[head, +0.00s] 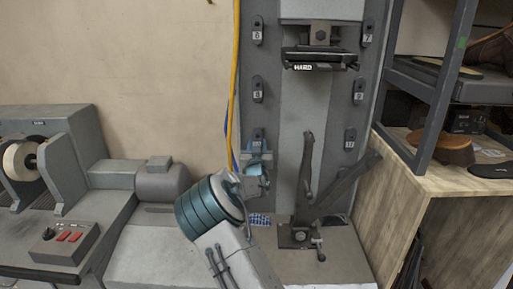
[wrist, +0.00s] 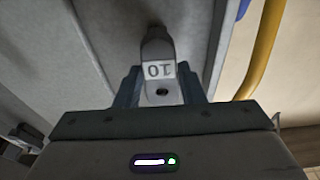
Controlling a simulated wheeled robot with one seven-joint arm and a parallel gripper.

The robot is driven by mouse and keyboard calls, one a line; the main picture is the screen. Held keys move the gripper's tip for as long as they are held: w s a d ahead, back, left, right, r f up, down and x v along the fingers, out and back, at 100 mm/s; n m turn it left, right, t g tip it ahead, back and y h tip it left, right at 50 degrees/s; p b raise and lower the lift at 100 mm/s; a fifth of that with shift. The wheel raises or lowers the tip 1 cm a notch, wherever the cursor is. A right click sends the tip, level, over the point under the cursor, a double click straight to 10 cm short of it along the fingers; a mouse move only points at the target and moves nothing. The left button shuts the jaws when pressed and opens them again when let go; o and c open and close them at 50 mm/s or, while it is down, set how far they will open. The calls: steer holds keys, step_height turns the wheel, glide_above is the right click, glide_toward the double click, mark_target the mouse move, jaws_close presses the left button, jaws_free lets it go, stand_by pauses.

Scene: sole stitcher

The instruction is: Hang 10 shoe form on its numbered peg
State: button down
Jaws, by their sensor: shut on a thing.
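My gripper (head: 256,158) is up at the left side of the grey machine column, at the lowest left peg plate. In the wrist view its two blue-grey fingers (wrist: 160,90) are shut on a small grey piece, which I take for the 10 shoe form (wrist: 158,52). It has a rounded end, a white label reading 10 upside down, and a dark hole near the fingers. In the head view the form is too small to tell from the gripper. A dark peg plate (head: 259,133) shows just above the gripper, its number unreadable. Contact between form and peg cannot be told.
Numbered plates 6 (head: 257,30), 7 (head: 367,32) and 9 (head: 358,91) line the column. A yellow cable (head: 235,75) hangs close to my gripper's left. A dark lever stand (head: 305,205) rises to the right.

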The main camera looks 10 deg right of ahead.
steer(key=shift+w+d+r+b, duration=0.15)
steer(key=shift+w+b, duration=0.25)
steer(key=shift+b, duration=0.3)
stand_by(0.3)
steer(key=c, duration=0.9)
jaws_free()
steer(key=shift+o, duration=0.2)
